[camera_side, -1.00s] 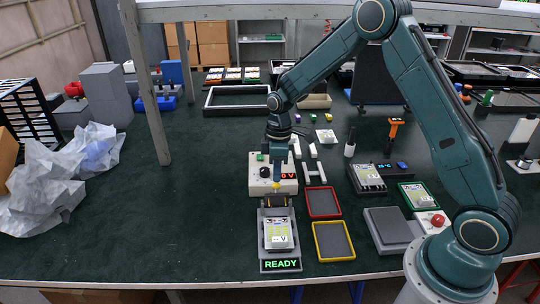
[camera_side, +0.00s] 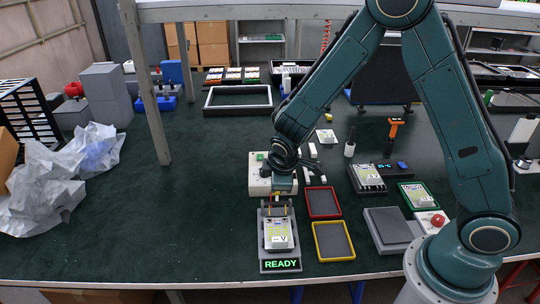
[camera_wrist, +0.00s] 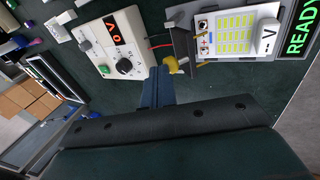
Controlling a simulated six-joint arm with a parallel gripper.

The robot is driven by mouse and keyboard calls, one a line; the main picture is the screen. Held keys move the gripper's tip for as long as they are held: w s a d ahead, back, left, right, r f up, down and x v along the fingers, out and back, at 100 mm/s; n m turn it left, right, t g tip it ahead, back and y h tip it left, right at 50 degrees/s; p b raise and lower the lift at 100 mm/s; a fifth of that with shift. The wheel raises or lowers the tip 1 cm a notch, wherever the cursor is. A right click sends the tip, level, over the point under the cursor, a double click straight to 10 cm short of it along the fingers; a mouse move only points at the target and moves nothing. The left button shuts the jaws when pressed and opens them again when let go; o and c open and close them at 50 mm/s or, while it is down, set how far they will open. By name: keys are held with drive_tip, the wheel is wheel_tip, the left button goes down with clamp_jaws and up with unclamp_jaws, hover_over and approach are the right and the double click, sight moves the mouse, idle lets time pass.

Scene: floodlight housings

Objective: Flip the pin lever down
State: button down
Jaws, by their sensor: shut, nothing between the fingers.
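The test fixture (camera_side: 281,265) holds a white floodlight housing (camera_side: 279,234) with a yellow-green panel; the housing also shows in the wrist view (camera_wrist: 240,36). The pin lever is a dark bar (camera_wrist: 182,42) across the fixture's back end, with a yellow knob (camera_wrist: 171,66). My gripper (camera_wrist: 159,70) is shut and empty, its blue fingertips right beside the yellow knob. I cannot tell whether they touch. In the side view my gripper (camera_side: 276,199) is low behind the fixture and largely hides the lever, so its tilt is unclear there.
A white supply box (camera_wrist: 119,50) with a red 0 V display and black knob stands close behind the fixture. Red (camera_side: 322,217) and yellow (camera_side: 316,241) trays lie to the right. A green READY sign (camera_side: 281,264) is on the fixture's front. The table left of it is clear.

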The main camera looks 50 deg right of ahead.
sight(278, 195)
drive_tip(key=shift+s+a+f+t+h, duration=0.2)
drive_tip(key=shift+s+a+t+h, duration=0.25)
drive_tip(key=shift+t+h, duration=0.05)
drive_tip(key=shift+s+a+f+t+h, duration=0.15)
drive_tip(key=shift+s+a+t+h, duration=0.25)
drive_tip(key=shift+s+t+h, duration=0.1)
drive_tip(key=shift+s+a+f+t+h, duration=0.25)
drive_tip(key=shift+s+a+t+h, duration=0.1)
drive_tip(key=shift+t+h, duration=0.25)
drive_tip(key=shift+s+a+f+t+h, duration=0.3)
drive_tip(key=shift+t+h, duration=0.2)
drive_tip(key=shift+h, duration=0.1)
drive_tip(key=shift+r, duration=0.3)
drive_tip(key=shift+r, duration=0.55)
drive_tip(key=shift+r, duration=0.15)
drive_tip(key=v, duration=1.2)
drive_tip(key=shift+s+r, duration=0.2)
drive_tip(key=shift+r, duration=0.1)
